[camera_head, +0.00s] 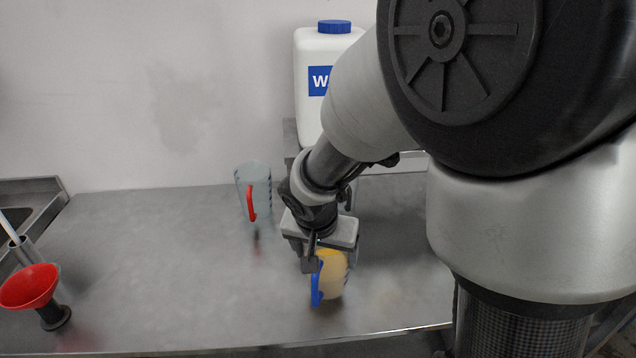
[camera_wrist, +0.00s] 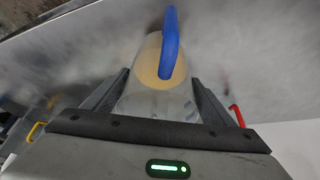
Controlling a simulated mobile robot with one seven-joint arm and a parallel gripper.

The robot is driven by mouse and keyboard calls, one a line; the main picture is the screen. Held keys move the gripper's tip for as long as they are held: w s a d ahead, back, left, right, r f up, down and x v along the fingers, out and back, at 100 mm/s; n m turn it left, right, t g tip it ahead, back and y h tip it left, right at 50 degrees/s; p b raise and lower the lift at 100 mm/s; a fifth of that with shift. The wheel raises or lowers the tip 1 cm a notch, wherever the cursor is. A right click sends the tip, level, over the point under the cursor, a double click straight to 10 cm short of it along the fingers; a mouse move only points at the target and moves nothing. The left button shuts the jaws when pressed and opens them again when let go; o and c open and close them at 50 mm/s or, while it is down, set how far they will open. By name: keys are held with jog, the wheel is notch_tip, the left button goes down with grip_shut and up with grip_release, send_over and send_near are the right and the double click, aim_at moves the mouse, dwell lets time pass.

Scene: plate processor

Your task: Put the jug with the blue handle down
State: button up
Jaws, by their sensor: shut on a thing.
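The jug with the blue handle (camera_head: 331,279) is clear and holds a yellowish-orange content. Its blue handle faces the front left in the head view. My gripper (camera_head: 318,258) is above it with its fingers around the jug's upper part, shut on it. In the wrist view the jug (camera_wrist: 152,98) sits between the two fingers (camera_wrist: 160,100), its blue handle pointing away from the gripper. The jug is over the metal table (camera_head: 150,270), near the front edge; I cannot tell whether its base touches the surface.
A clear jug with a red handle (camera_head: 256,190) stands further back on the table. A red funnel (camera_head: 30,287) is at the front left, near a sink (camera_head: 35,200). A white canister with a blue cap (camera_head: 312,105) stands at the back. The table's left middle is clear.

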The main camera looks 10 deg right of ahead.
jog(key=w+d+f+p, duration=0.1)
jog(key=w+d, duration=0.2)
jog(key=w, duration=0.4)
jog(key=w+d+f+p, duration=0.2)
jog(key=w+d, duration=0.1)
jog(key=w, duration=0.4)
jog(key=shift+w+f, duration=0.15)
jog(key=shift+f, duration=0.05)
jog(key=shift+f, duration=0.15)
jog(key=o, duration=1.7)
jog(key=shift+c, duration=0.2)
